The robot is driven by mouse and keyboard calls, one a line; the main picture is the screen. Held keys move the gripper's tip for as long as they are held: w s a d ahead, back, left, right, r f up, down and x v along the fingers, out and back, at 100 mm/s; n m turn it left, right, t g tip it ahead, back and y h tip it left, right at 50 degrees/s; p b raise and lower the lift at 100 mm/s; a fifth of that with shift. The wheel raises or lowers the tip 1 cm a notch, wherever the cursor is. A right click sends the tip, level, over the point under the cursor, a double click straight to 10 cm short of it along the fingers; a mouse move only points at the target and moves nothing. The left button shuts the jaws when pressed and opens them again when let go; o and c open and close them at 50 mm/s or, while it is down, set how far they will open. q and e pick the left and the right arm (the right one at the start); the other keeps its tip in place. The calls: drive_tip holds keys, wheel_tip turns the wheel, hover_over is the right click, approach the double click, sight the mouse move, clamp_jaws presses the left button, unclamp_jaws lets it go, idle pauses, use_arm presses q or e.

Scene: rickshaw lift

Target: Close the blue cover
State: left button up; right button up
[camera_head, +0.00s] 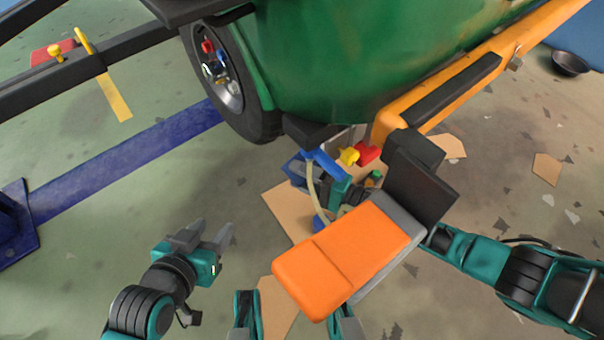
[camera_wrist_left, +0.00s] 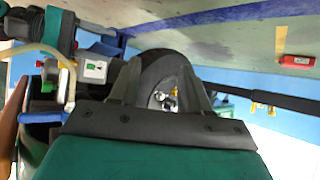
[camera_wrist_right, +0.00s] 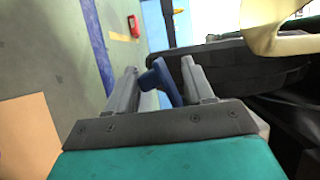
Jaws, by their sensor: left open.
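The blue cover (camera_head: 328,164) is below the green body, beside the wheel, at the middle of the head view. It looks raised at an angle, and a pale curved hose passes in front of it. In the right wrist view a blue piece (camera_wrist_right: 165,80), likely the cover's edge, stands between the fingers. My right gripper (camera_wrist_right: 159,66) is open around it, with a gap on the left finger's side. In the head view the orange seat partly hides this gripper. My left gripper (camera_head: 212,232) is open and empty over the floor; its fingers (camera_wrist_left: 161,66) point toward the wheel.
The orange seat (camera_head: 345,255) with a dark back blocks the middle. The green body (camera_head: 350,60) and tyre (camera_head: 225,85) are above. A white box with a green button (camera_wrist_left: 95,70) shows in the left wrist view. Floor left of my left gripper is clear.

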drive_tip(key=shift+r, duration=0.15)
drive_tip(key=shift+d, duration=0.2)
use_arm(q)
drive_tip(key=a+r+p, duration=0.1)
drive_tip(key=p, duration=0.1)
drive_tip(key=shift+s+r+p, duration=0.1)
drive_tip(key=shift+r+p, duration=0.05)
drive_tip(key=shift+p, duration=0.2)
use_arm(e)
drive_tip(key=v, duration=1.2)
drive_tip(key=shift+s+d, duration=0.15)
drive_tip(key=shift+s, duration=0.1)
drive_tip(key=shift+c, duration=0.7)
